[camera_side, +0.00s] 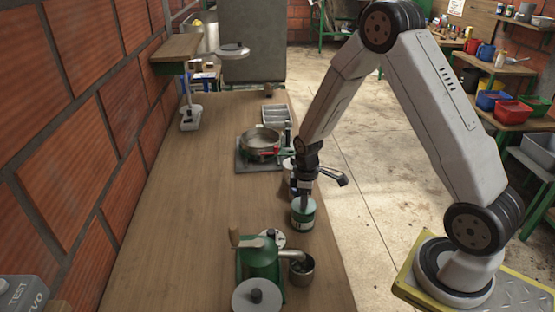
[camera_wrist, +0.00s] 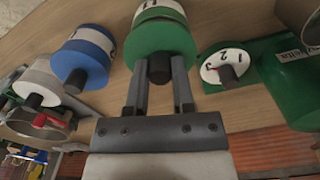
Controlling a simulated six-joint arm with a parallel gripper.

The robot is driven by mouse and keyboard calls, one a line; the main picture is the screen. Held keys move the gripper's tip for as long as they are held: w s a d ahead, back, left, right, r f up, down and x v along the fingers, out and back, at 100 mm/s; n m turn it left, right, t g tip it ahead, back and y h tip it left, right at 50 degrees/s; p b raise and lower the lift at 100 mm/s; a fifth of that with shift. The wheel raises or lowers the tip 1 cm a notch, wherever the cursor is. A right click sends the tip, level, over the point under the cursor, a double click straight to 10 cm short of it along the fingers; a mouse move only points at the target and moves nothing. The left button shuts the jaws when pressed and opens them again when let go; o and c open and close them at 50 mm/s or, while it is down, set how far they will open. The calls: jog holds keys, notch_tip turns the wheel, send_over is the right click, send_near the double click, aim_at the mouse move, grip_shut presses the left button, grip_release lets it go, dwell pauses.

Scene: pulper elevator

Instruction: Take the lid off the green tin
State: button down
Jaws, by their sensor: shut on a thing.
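The green tin (camera_side: 302,214) stands on the wooden bench, near its right edge. It has a pale label band. Its green lid (camera_wrist: 161,38) with a dark knob (camera_wrist: 159,70) shows in the wrist view. My gripper (camera_side: 305,193) points down from above the tin. In the wrist view my gripper (camera_wrist: 159,78) has its two fingers on either side of the knob, shut on it. The lid appears to sit on the tin; I cannot tell whether there is a gap under it. The fingers partly hide the knob in the side view.
A blue-lidded tin (camera_wrist: 82,58) and a grey-lidded tin (camera_wrist: 40,84) stand close by. A green pulper (camera_side: 258,260) with a crank and a metal cup (camera_side: 301,268) is in front. A round pan (camera_side: 261,146) is behind. The bench's left side is clear.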

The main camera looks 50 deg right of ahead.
jog(key=s+a+r, duration=0.3)
jog(key=s+r, duration=0.8)
jog(key=s, duration=0.2)
jog(key=shift+s+r, duration=0.35)
dwell(0.7)
jog(key=w+a+f, duration=0.1)
jog(key=w+f, duration=0.1)
jog(key=w, duration=0.6)
jog(key=w+a+f, duration=0.1)
jog(key=w+f, duration=0.2)
jog(key=w, duration=0.6)
jog(key=shift+a+f, duration=0.3)
jog(key=shift+a, duration=0.1)
